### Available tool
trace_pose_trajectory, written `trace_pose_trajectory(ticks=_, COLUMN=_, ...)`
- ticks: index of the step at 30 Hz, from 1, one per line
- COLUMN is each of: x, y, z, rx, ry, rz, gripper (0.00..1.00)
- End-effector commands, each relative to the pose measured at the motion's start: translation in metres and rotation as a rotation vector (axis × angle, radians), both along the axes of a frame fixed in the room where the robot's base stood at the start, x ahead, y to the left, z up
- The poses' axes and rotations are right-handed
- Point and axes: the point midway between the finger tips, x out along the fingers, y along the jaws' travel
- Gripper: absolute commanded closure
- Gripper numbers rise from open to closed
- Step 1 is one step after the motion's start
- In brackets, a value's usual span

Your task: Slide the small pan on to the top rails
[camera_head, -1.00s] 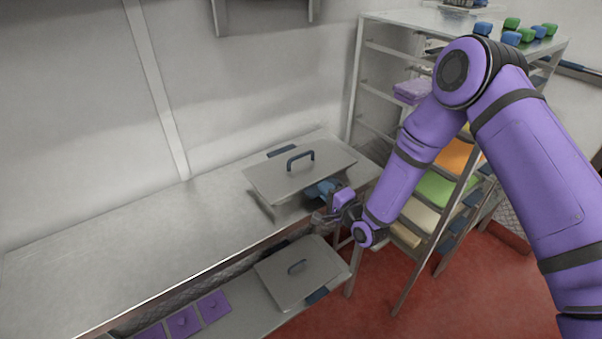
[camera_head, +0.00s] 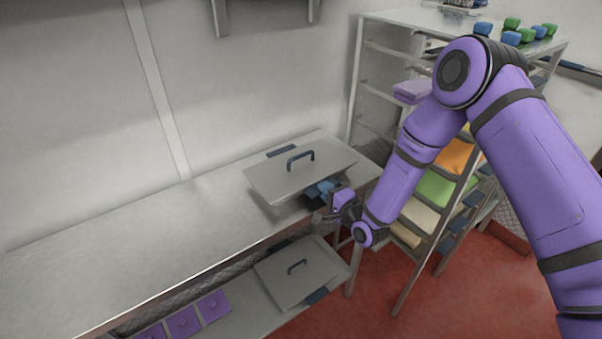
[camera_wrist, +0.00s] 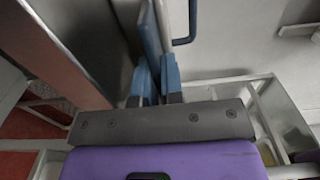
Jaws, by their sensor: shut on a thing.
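A lidded metal pan (camera_head: 285,178) sits on the steel counter at its right end, with a blue handle on the lid and blue grips at its ends. My gripper (camera_head: 326,188) is at the pan's near right side, shut on its blue end grip. In the wrist view the blue fingers (camera_wrist: 157,82) close around the grip (camera_wrist: 151,38), with the pan's grey metal beside them. The arm partly hides the tall metal rack (camera_head: 354,85). Its upper rails (camera_head: 395,52) show at the left of the arm, just under the top.
A second lidded pan (camera_head: 285,283) lies on the lower shelf. The counter (camera_head: 130,230) is bare to the left. The rack holds a folded purple cloth (camera_head: 411,92) and several coloured stacks lower down. Small blue and green blocks (camera_head: 512,38) stand on its top.

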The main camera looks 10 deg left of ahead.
Motion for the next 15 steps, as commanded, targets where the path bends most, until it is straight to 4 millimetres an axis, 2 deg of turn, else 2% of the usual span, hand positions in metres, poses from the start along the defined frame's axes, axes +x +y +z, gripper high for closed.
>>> trace_pose_trajectory(ticks=10, x=0.001, y=0.000, z=0.004, rx=0.003, ry=-0.004, rz=-0.001, gripper=1.00)
trace_pose_trajectory(ticks=15, x=0.001, y=0.000, z=0.014, rx=0.005, ry=-0.005, rz=-0.002, gripper=1.00)
